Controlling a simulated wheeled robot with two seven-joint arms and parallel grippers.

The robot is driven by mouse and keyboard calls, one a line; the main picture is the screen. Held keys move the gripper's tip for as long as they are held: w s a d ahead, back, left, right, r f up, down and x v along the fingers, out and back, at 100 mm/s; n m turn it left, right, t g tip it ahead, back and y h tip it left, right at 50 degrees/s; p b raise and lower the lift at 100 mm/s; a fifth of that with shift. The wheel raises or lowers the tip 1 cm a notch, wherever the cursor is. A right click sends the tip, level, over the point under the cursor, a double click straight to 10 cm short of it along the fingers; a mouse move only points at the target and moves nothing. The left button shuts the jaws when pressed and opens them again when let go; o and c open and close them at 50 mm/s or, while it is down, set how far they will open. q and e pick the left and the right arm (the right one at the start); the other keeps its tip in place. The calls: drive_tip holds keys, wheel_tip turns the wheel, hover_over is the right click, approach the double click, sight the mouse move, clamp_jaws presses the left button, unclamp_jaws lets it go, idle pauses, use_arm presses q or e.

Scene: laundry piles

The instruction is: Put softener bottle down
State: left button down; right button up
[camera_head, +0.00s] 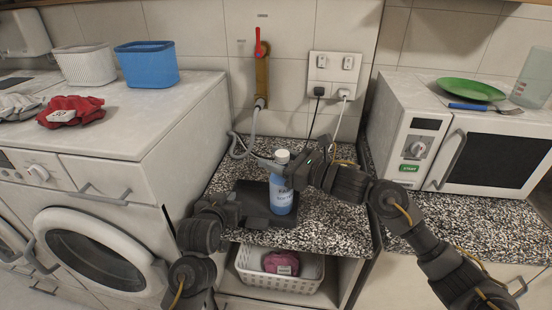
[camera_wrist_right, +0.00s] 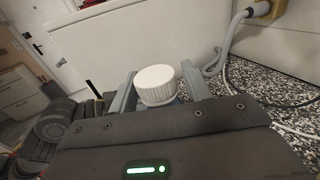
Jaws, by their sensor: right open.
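The softener bottle (camera_head: 282,196) is light blue with a white cap and a printed label. It stands upright on the speckled counter (camera_head: 335,215), at the right edge of a dark flat object. My right gripper (camera_head: 287,172) is at the bottle's upper part, coming from the right. In the right wrist view the white cap (camera_wrist_right: 156,84) sits between the two grey fingers (camera_wrist_right: 158,92), which are spread apart. My left gripper (camera_head: 258,212) is low, just left of the bottle's base; its fingers are hard to make out against the dark object.
The dark flat object (camera_head: 250,188) lies on the counter. A hose and plugged cables run behind at the wall. A washing machine (camera_head: 120,240) stands left, with baskets (camera_head: 147,66) and red cloth (camera_head: 70,111) on top. A microwave (camera_head: 490,150) stands right. Counter right of the bottle is free.

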drive_tip(key=shift+r, duration=0.1)
drive_tip(key=v, duration=1.2)
use_arm(q)
drive_tip(key=c, duration=1.6)
unclamp_jaws()
drive_tip(key=v, duration=1.2)
